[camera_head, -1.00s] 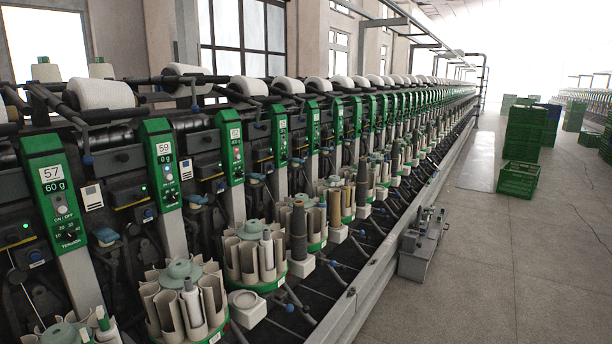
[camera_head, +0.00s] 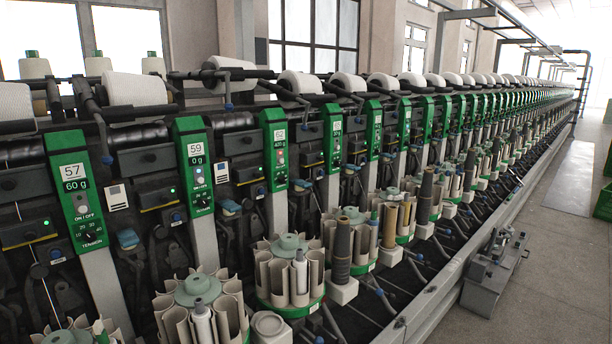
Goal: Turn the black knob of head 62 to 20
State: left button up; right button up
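The green panel of head 62 (camera_head: 268,150) stands on the machine front, left of the picture's middle. Its white label (camera_head: 279,134) reads 62 with a small setting below it that is hard to read. The black knob of head 62 (camera_head: 281,180) sits low on this panel, small and dark; its pointer direction cannot be told. Panel 59 (camera_head: 192,165), labelled 0 g, is to its left, and panel 57 (camera_head: 75,200), labelled 60 g, is farther left. Neither of my grippers is in view.
Round holders with pale tubes (camera_head: 290,270) stick out low in front of the panels. A metal rail (camera_head: 440,290) runs along the machine's foot, with a grey metal unit (camera_head: 495,265) beside it.

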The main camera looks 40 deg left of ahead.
aim_at(282, 180)
jog(key=i, duration=2.45)
jog(key=u, duration=2.85)
